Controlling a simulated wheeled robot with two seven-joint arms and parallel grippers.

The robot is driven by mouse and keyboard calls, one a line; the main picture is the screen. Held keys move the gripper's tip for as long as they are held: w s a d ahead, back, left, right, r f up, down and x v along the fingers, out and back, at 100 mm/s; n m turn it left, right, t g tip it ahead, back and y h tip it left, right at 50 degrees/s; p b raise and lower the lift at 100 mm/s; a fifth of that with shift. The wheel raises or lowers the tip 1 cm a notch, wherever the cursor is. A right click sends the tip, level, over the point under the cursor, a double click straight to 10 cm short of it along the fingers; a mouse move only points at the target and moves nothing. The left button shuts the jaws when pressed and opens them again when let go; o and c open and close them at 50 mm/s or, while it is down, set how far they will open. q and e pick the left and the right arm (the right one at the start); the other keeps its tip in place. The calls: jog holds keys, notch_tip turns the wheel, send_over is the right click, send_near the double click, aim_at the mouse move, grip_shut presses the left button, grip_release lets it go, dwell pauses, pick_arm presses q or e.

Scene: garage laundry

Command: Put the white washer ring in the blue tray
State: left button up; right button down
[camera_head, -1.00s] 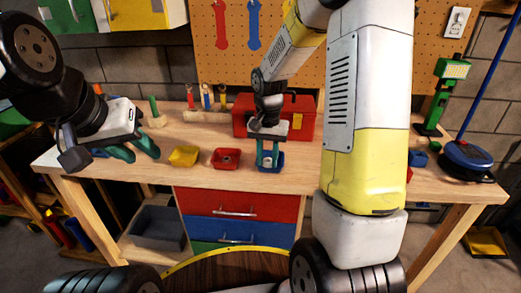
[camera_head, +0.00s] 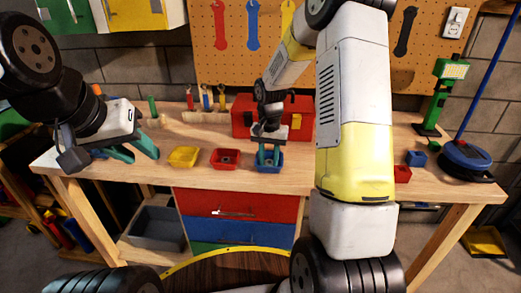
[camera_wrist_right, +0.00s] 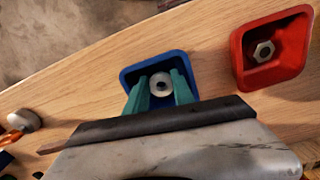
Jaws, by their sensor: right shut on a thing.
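The blue tray (camera_head: 260,168) stands on the workbench, right of a red tray. My right gripper (camera_head: 269,160) is over the blue tray, its green fingers reaching down into it. In the right wrist view the white washer ring (camera_wrist_right: 161,84) is between the two fingertips, within the outline of the blue tray (camera_wrist_right: 133,76). The fingers are shut on the ring. Whether the ring touches the tray floor I cannot tell. My left gripper (camera_head: 140,156) is open and empty over the left part of the bench.
A red tray (camera_head: 226,158) with a metal nut (camera_wrist_right: 263,51) in it and a yellow tray (camera_head: 184,157) stand to the left. A red toolbox (camera_head: 300,122) is behind. Small blue (camera_head: 417,158) and red (camera_head: 402,173) blocks lie at right.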

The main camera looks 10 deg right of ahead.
jog(key=c, duration=1.3)
grip_release()
jog(key=shift+c, duration=0.2)
notch_tip(320, 180, up, 12)
jog(key=s+r+n+t, duration=0.1)
jog(key=s+r+t, duration=0.1)
jog(key=s+r, duration=0.2)
jog(key=s+a+r+n+t+y, duration=0.1)
jog(key=s+r+n+t, duration=0.1)
jog(key=s, duration=0.9)
jog(key=s+a+r+n+t+y, duration=0.1)
jog(key=s+r+n+t, duration=0.1)
jog(key=s+r, duration=0.3)
jog(key=shift+s+r, duration=0.3)
jog(key=shift+s, duration=1.45)
